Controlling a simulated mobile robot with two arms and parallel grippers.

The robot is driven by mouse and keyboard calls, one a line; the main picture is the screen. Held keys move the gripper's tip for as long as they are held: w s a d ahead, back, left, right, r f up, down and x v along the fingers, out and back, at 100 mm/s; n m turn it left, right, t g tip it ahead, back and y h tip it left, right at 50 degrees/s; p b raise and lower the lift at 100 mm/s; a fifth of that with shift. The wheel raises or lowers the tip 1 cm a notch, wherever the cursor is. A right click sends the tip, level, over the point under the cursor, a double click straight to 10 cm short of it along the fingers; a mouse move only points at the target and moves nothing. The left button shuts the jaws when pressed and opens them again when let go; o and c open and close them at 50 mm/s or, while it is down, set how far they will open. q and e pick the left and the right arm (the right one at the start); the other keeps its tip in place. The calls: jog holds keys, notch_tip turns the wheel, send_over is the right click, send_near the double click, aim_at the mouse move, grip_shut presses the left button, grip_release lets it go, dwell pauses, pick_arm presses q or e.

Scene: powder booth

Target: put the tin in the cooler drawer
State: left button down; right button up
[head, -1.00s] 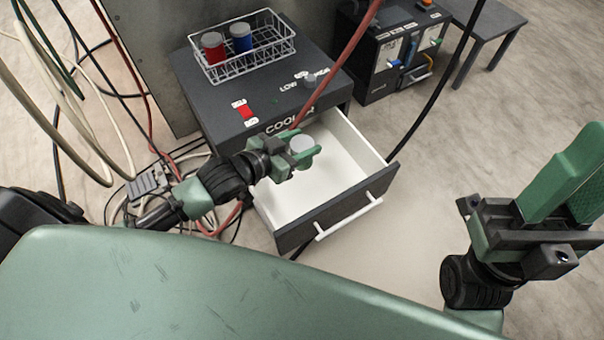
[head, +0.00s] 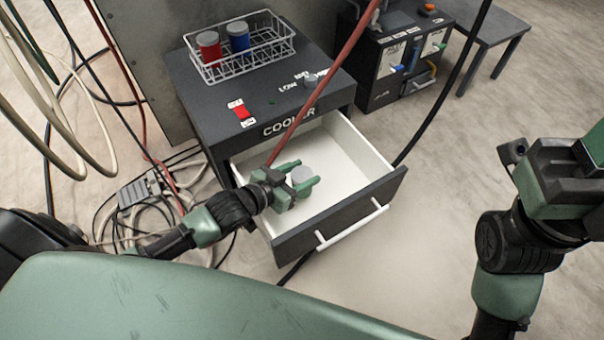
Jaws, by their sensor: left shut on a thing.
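The tin (head: 301,174), light grey with a round top, is between the fingers of my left gripper (head: 300,181). The gripper is shut on it and holds it over the left part of the open cooler drawer (head: 338,168). I cannot tell whether the tin touches the drawer floor. The drawer is white inside, with a dark front and a white handle, and is pulled out of the dark cooler (head: 215,100). My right gripper (head: 574,178) is at the right edge, away from the drawer; its fingertips are cut off by the frame.
A white wire basket (head: 262,62) with a red tin (head: 209,48) and a blue tin (head: 239,38) stands on the cooler. Cables and a grey pedal (head: 139,190) lie at left. A dark machine (head: 405,62) stands behind.

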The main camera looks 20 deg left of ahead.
pick_arm(q)
jog(key=shift+f, duration=0.55)
jog(key=c, duration=0.6)
grip_release()
